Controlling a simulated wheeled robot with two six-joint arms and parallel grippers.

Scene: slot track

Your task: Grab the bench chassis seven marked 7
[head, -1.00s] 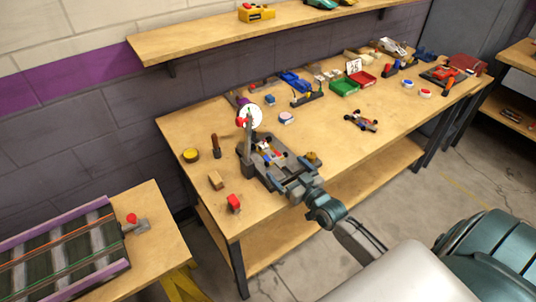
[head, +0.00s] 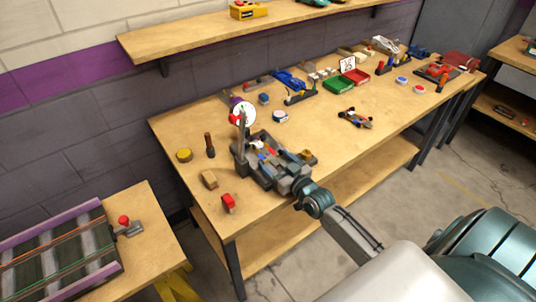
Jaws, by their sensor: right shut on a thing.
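A small chassis (head: 260,150) with white, red and blue parts sits in the dark grey stand (head: 243,165) near the left part of the workbench. No number 7 can be read on it at this size. My right gripper (head: 272,165) reaches over the stand from the front right and is shut on the chassis, hiding its near part. A second small chassis (head: 355,118) lies on bare wood to the right, apart from the gripper. My left gripper is not in view.
A round white dial (head: 244,113) on a post rises behind the stand. A red block (head: 228,203), a wooden block (head: 209,180) and a yellow tin (head: 184,155) lie at left. Green (head: 338,85) and red (head: 357,76) trays stand behind.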

